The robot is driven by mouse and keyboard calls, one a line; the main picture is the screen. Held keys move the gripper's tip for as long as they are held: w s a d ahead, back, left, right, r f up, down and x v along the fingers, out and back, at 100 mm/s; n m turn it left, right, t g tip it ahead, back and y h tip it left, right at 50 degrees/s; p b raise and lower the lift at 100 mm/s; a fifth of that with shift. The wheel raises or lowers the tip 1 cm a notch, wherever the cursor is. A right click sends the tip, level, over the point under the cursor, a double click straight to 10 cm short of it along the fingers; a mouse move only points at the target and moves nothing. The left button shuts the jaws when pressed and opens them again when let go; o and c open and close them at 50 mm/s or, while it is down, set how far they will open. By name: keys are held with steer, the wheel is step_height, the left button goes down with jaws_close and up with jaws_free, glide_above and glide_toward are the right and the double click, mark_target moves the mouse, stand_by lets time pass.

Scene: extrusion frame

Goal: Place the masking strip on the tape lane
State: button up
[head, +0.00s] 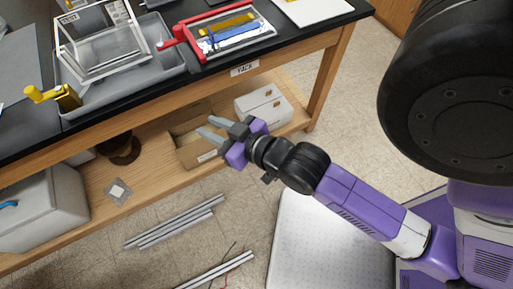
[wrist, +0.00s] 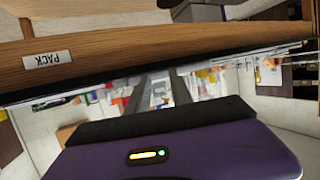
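A red-framed tray (head: 218,36) on the black tabletop holds a yellow strip (head: 227,24) and a blue strip (head: 231,34) side by side. I cannot tell which of these is the masking strip, or which surface is the tape lane. My gripper (head: 208,128) is in front of the table, beside its front edge and away from the strips. Its two grey fingers are apart with nothing visible between them. The fingers (wrist: 160,92) also show apart in the wrist view, where neither strip can be made out.
A grey bin (head: 120,85) with a clear-sided frame and a yellow-handled tool (head: 55,96) stand left on the table. A white sheet (head: 312,8) lies right. The wooden front edge bears a PACK label (head: 244,69). Cartons (head: 263,104) sit on the lower shelf; metal bars (head: 175,222) lie below.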

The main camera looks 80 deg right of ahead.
steer(key=s+a+r+n+t+y, duration=0.1)
steer(key=s+a+r+n+y, duration=0.2)
steer(key=s+a, duration=0.9)
steer(key=s+n+y, duration=0.1)
steer(key=y, duration=0.1)
steer(key=shift+n+t+y, duration=0.3)
steer(key=shift+t, duration=0.1)
